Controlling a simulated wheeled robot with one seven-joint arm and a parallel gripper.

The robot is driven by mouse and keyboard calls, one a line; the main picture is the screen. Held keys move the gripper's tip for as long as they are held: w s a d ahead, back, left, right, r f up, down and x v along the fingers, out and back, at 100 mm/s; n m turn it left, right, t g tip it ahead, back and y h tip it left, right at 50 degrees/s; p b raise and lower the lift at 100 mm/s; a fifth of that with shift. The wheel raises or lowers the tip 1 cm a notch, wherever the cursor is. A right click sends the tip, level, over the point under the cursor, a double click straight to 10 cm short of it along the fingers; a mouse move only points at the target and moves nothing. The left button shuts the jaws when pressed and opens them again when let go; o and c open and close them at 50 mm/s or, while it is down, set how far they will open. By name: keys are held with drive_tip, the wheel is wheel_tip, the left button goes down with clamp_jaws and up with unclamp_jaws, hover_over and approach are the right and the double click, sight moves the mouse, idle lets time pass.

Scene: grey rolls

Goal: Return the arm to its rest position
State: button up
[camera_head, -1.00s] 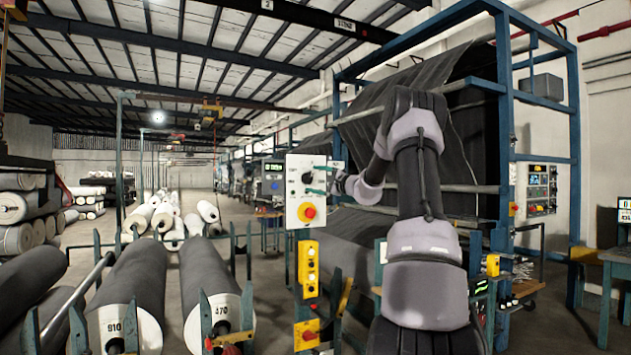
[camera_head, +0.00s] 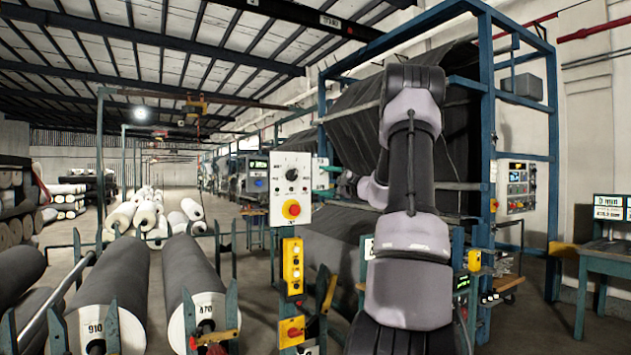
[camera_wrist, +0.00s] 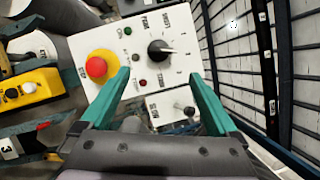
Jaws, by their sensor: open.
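My arm (camera_head: 408,235) is raised and bent in the head view, its forearm reaching away from the camera. My gripper (camera_wrist: 158,76) is open, with two green fingers spread apart and nothing between them in the wrist view. In the head view the gripper (camera_head: 329,168) shows small, close to the right edge of a white control box (camera_head: 273,204). In the wrist view the box's face (camera_wrist: 127,45) lies beyond the fingers, with a red button (camera_wrist: 96,67) and a black knob (camera_wrist: 160,50). I cannot tell the exact gap between the fingers and the box.
A yellow button box (camera_head: 293,265) hangs below the control box. Large grey rolls (camera_head: 110,275) on stands lie at the left. A blue-framed machine (camera_head: 487,130) stands behind my arm, and a green table (camera_head: 605,262) is at the far right. An aisle runs back at centre left.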

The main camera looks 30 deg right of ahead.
idle(0.5)
drive_tip(key=s+a+f+n+g+y, duration=0.1)
drive_tip(key=s+a+n+g, duration=0.4)
drive_tip(key=a, duration=0.7)
drive_tip(key=s+a+n+g+y, duration=0.15)
drive_tip(key=s+a+g, duration=0.25)
drive_tip(key=s+a, duration=0.65)
drive_tip(key=s+a+f+n+g+h, duration=0.2)
drive_tip(key=s+a+f+n+h, duration=0.15)
drive_tip(key=s+a, duration=0.55)
drive_tip(key=s+d+f+n+h, duration=0.1)
drive_tip(key=s+d+h, duration=0.1)
drive_tip(key=s, duration=0.5)
drive_tip(key=s+d+f+n+h, duration=0.1)
drive_tip(key=s+f+h, duration=0.1)
drive_tip(key=s, duration=0.5)
drive_tip(key=shift+s+d+n+h, duration=0.15)
drive_tip(key=shift+d+n+h, duration=0.15)
drive_tip(key=shift+d+n, duration=0.1)
drive_tip(key=shift+f, duration=0.1)
